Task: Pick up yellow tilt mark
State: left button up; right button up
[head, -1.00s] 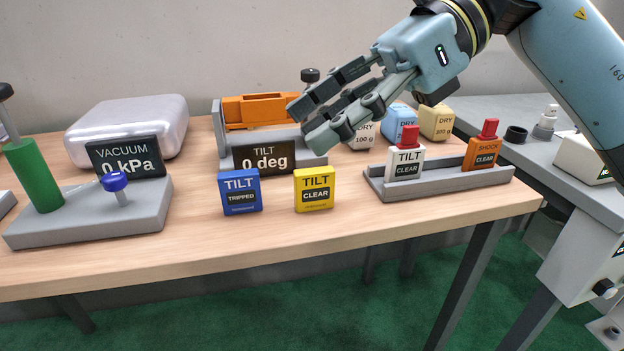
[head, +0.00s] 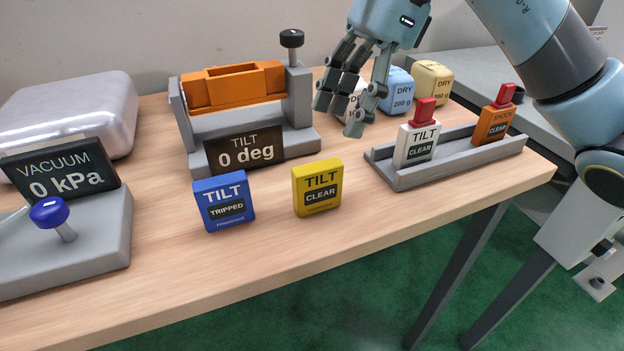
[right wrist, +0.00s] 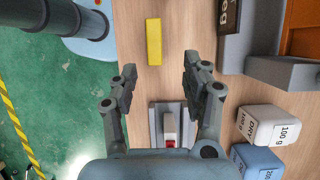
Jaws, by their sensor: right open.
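The yellow tilt mark (head: 318,188) stands upright on the wooden table, its face reading TILT CLEAR. In the right wrist view its top (right wrist: 154,42) shows as a yellow bar beyond the fingertips. My right gripper (head: 342,112) is open and empty, above the table, behind and a little right of the yellow mark, fingers pointing down. It also shows in the right wrist view (right wrist: 158,72), fingers spread apart. A blue tilt mark (head: 223,202) reading TRIPPED stands left of the yellow one, with a gap between. My left gripper is not in view.
A grey rack (head: 450,160) holds a white tilt mark (head: 416,142) and an orange shock mark (head: 494,122). The tilt stand (head: 200,155) is behind the marks. Dry blocks (head: 432,82) stand at the back. The table in front of the yellow mark is clear.

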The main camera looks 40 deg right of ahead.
aim_at(319, 166)
jog(key=shift+x, duration=1)
jog(key=shift+a+f, duration=0.25)
jog(key=a+f, duration=0.2)
jog(key=f, duration=0.1)
jog(key=shift+s+f, duration=0.1)
jog(key=shift+s, duration=0.1)
jog(key=shift+w+a+f, duration=0.15)
jog(key=shift+a+f, duration=0.05)
jog(key=shift+f, duration=0.3)
jog(key=c, duration=0.4)
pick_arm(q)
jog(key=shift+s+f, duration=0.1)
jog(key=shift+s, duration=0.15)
pick_arm(e)
grip_shut()
